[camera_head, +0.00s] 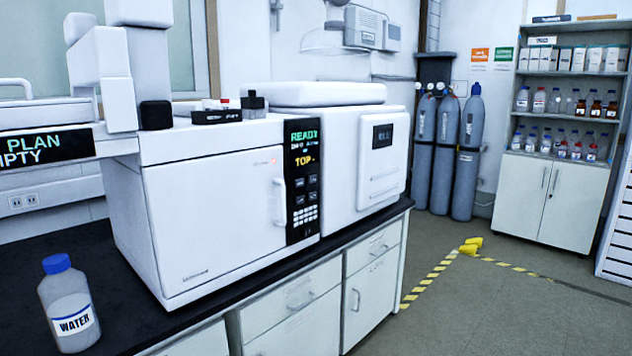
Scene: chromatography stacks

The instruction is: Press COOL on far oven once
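A white oven unit (215,215) stands on the black bench, its door closed. A black control panel (303,180) on its right front edge has a lit display reading "READY" and "TOP". Below the display are several small dark buttons (306,190) and a white keypad (305,216); their labels are too small to read, so I cannot tell which one is COOL. At the left edge another display (45,146) shows cut-off text, "PLAN" and "MPTY". Neither of my grippers is in view.
A water bottle (69,305) with a blue cap stands on the bench at front left. A white module (368,155) adjoins the oven on the right. Gas cylinders (468,150) and a shelf cabinet (560,190) stand at the back. Floor right of the bench is open, with yellow-black tape (430,280).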

